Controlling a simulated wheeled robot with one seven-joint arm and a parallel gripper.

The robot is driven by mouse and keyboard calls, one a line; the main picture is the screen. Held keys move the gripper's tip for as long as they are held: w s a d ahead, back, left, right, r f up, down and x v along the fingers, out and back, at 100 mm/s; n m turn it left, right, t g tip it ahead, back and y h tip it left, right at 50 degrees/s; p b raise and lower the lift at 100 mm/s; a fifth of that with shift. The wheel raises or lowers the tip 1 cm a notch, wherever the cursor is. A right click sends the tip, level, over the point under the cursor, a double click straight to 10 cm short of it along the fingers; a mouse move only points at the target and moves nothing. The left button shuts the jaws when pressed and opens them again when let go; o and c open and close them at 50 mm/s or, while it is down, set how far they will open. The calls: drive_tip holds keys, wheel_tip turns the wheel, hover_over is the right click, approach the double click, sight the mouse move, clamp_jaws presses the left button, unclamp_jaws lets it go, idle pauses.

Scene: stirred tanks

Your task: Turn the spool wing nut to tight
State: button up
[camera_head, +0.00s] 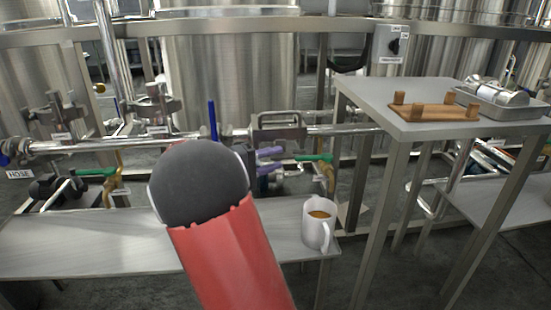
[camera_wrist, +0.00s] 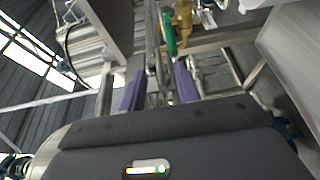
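My gripper (camera_wrist: 159,86) shows two purple fingers standing apart in the wrist view, with metal pipework visible beyond the gap between them. In the head view my gripper (camera_head: 268,161) is partly hidden behind my red and black arm; its purple fingers are beside the pipework, left of a green-handled valve. I cannot clearly pick out the spool wing nut in either view. Metal clamp-like fittings sit on the pipe line at left (camera_head: 60,115) and left of centre (camera_head: 156,106), each above a small label. I see nothing held between the fingers.
A white mug (camera_head: 318,224) of brown liquid stands on the low bench (camera_head: 90,245). A higher table (camera_head: 375,95) at right bears a wooden rack (camera_head: 432,111) and a metal tray (camera_head: 515,112). Steel tanks (camera_head: 230,75) stand behind. A green valve handle (camera_wrist: 169,35) is just beyond my fingers.

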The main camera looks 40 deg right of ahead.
drive_tip(key=shift+s+d, duration=0.1)
drive_tip(key=shift+d, duration=0.65)
clamp_jaws()
drive_tip(key=shift+a, duration=0.1)
